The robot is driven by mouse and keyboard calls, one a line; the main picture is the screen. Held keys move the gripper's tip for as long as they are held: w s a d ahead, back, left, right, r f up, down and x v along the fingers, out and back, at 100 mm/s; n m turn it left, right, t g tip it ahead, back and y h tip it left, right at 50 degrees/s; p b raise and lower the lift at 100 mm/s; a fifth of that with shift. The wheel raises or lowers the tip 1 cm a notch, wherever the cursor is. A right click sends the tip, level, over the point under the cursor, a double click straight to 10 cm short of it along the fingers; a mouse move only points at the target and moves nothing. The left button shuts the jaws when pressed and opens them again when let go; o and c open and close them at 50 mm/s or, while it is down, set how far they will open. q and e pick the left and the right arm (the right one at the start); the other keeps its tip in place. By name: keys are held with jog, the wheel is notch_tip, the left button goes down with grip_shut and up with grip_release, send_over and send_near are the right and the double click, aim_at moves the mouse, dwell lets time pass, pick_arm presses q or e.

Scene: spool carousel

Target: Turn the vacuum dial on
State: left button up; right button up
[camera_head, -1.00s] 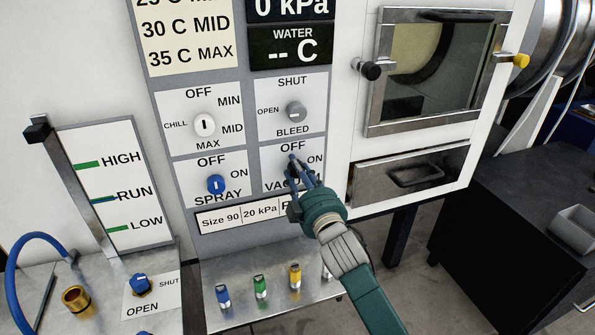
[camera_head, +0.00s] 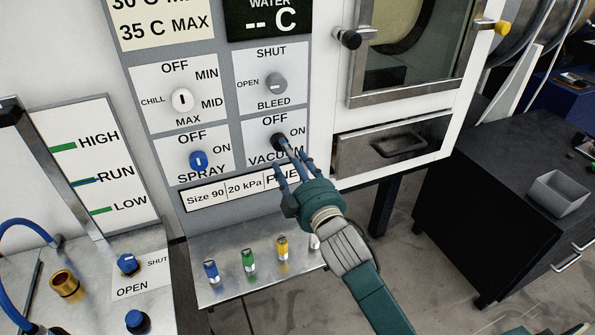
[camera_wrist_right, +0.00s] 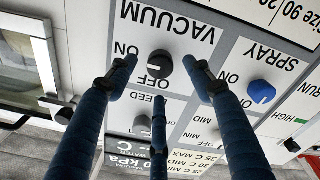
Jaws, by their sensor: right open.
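The black vacuum dial (camera_head: 279,141) is on the grey control panel between its OFF and ON labels, above the word VACUUM. In the right wrist view the dial (camera_wrist_right: 160,64) appears upside down, with a pale mark towards OFF. My right gripper (camera_head: 291,163) is open and empty in front of the panel, just below and right of the dial. In the right wrist view its fingers (camera_wrist_right: 160,72) spread on both sides of the dial, with a third finger on the OFF side. I cannot tell whether any finger touches it. My left gripper is out of view.
The blue spray dial (camera_head: 198,160) is left of the vacuum dial, and the grey bleed dial (camera_head: 276,84) is above. A steel shelf (camera_head: 225,290) with several coloured plugs lies below. A drawer (camera_head: 395,148) and a black cabinet (camera_head: 500,210) are to the right.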

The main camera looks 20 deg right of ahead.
jog(key=s, duration=0.6)
jog(key=shift+d+f, duration=0.1)
jog(key=shift+w, duration=0.1)
